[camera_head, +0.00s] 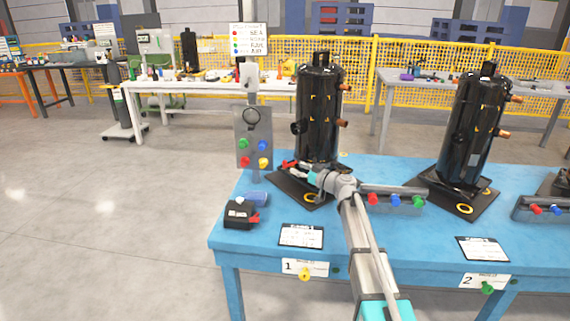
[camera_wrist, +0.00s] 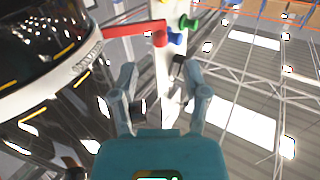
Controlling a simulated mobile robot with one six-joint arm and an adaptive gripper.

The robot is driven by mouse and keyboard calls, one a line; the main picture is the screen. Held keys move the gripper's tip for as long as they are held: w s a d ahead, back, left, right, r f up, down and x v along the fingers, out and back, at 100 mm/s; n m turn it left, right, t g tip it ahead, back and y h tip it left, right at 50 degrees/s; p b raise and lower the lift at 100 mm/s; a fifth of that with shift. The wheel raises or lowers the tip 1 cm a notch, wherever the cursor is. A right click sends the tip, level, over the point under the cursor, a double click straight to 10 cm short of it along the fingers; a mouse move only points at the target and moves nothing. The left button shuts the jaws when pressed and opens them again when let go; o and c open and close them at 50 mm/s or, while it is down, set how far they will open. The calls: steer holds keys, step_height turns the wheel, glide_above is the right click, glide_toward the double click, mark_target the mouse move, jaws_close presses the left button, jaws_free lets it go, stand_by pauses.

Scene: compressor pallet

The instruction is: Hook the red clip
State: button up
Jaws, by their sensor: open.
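A red bar-shaped piece, which looks like the red clip (camera_wrist: 135,30), shows in the wrist view beyond my fingertips, with its bent end at the right. It runs from beside the black compressor (camera_wrist: 45,45); whether it is attached there I cannot tell. My gripper (camera_wrist: 155,85) is open, with nothing seen between its fingers. In the head view my gripper (camera_head: 297,171) is low beside the base of the left compressor (camera_head: 318,115). A small red part (camera_head: 288,164) shows at its fingertips; contact cannot be told.
A grey panel (camera_head: 253,125) with coloured knobs stands on a post at the table's left. A rail (camera_head: 385,190) with coloured knobs lies right of my wrist. A second compressor (camera_head: 475,130) stands farther right.

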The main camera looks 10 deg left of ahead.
mark_target(286, 163)
steer(key=shift+x, duration=3.55)
jaws_close()
